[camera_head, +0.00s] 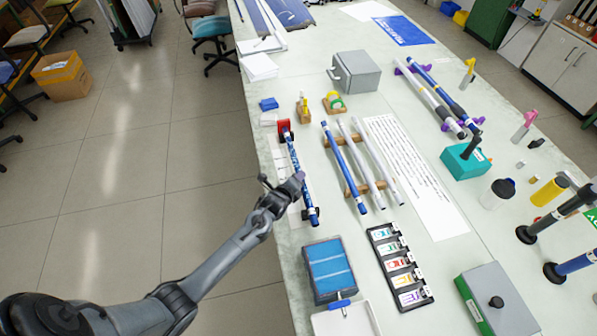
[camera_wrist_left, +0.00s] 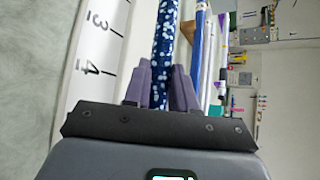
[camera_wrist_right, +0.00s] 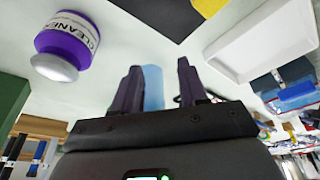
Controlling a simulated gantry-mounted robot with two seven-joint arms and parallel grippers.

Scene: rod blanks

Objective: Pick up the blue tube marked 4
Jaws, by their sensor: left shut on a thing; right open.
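My left gripper (camera_head: 296,180) is shut around a dark blue tube with white speckles (camera_head: 293,154), which also shows between the fingers in the left wrist view (camera_wrist_left: 164,35). The tube lies along a white strip with printed numbers (camera_wrist_left: 100,38), including 3 and 4. I cannot tell whether it is raised off its support, and no number is readable on it. A plain blue tube (camera_head: 343,163) rests beside white tubes (camera_head: 383,162) on wooden supports to the right. My right gripper (camera_wrist_right: 155,88) is open; a light blue object (camera_wrist_right: 153,85) shows beyond its fingers.
A blue-topped box (camera_head: 327,269) and a rack of coloured labels (camera_head: 400,268) are nearer the front. More tubes (camera_head: 436,92) lie on purple holders at the right. A purple-and-white container (camera_wrist_right: 68,44) stands near my right gripper.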

